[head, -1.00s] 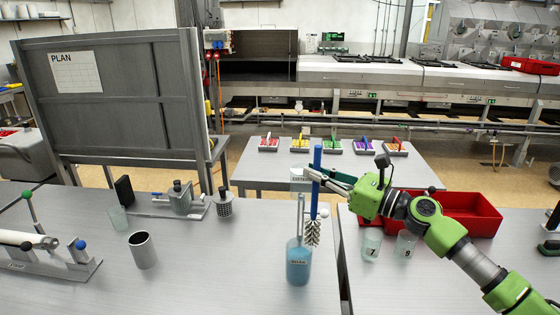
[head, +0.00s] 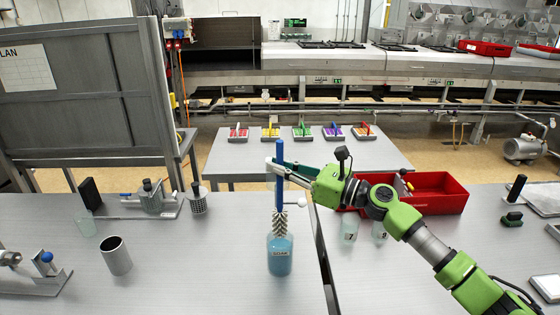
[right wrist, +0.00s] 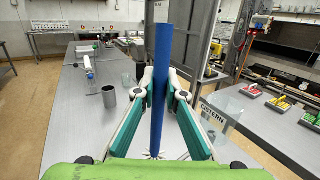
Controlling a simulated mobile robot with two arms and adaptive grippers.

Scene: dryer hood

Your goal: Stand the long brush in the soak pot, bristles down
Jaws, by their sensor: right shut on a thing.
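The long brush has a blue handle (head: 280,185) and pale bristles (head: 280,223) at its lower end. It is upright, bristles down. The soak pot (head: 280,258) is a clear vessel with blue liquid and a "SOAK" label, on the near table. The bristles line up with the pot's mouth in the head view; how deep their tips reach is unclear. My right gripper (head: 279,170) is shut on the handle above the bristles. In the right wrist view the handle (right wrist: 160,80) stands between both fingers. My left gripper is not in view.
A clear "CISTERN" container (right wrist: 217,117) is beside the gripper in the right wrist view. Numbered glasses (head: 349,227) and a red bin (head: 440,190) stand to the right. A metal cup (head: 116,256) stands to the left. The table around the pot's front is clear.

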